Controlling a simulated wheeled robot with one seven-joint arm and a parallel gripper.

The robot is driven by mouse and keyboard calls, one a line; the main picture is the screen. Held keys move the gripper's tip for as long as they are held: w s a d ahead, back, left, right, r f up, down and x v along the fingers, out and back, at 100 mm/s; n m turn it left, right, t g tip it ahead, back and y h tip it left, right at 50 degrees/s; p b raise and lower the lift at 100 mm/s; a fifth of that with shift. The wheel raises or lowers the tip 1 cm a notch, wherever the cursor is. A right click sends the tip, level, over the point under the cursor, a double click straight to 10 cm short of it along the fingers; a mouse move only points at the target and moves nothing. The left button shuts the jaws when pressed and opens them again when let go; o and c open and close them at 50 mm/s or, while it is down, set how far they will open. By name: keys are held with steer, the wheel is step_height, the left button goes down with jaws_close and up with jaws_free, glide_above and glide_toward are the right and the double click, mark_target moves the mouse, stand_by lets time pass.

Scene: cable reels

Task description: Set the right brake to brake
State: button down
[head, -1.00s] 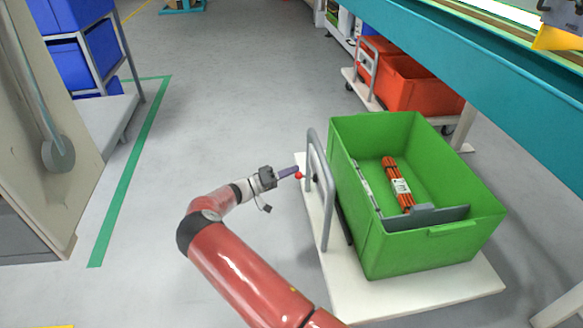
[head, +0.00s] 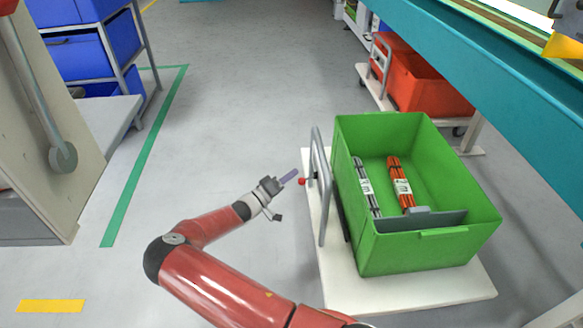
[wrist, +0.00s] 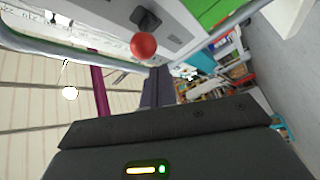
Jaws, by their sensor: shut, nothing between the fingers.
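A brake with a red ball knob (head: 302,181) sits at the left end of the white trolley (head: 410,297), beside the foot of its grey handle (head: 321,205). In the wrist view the red knob (wrist: 143,45) shows close up, in front of a dark mount on a pale edge. Only this one knob shows clearly on the trolley, and I cannot tell its brake setting. My gripper (head: 290,176) is shut and empty, just left of and slightly above the knob, seemingly apart from it. Its dark fingers (wrist: 158,88) show below the knob in the wrist view.
A green crate (head: 440,245) with a black and an orange cable bundle stands on the trolley. A teal conveyor frame (head: 500,75) runs along the right. A pale cabinet (head: 60,200) with a lever stands at left. Grey floor (head: 230,110) between is clear.

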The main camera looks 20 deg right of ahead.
steer(key=v, duration=0.7)
steer(key=shift+a, duration=0.2)
steer(key=shift+s, duration=0.1)
steer(key=s+d+r+m+g+y, duration=0.3)
steer(key=s+r+g+y, duration=0.5)
steer(key=s+r+y, duration=0.3)
steer(key=s+a+r+n+t+y+p, duration=0.1)
steer(key=s+a+r+n+t+y, duration=0.2)
steer(key=s+r, duration=0.7)
steer(key=s+a+r+n+t+y, duration=0.3)
steer(key=s+a+r+t+y, duration=0.1)
steer(key=s+r, duration=0.6)
steer(key=s+a+y, duration=0.1)
steer(key=s+a, duration=0.1)
steer(key=shift+s+t+p, duration=0.3)
steer(key=shift+t+p, duration=0.1)
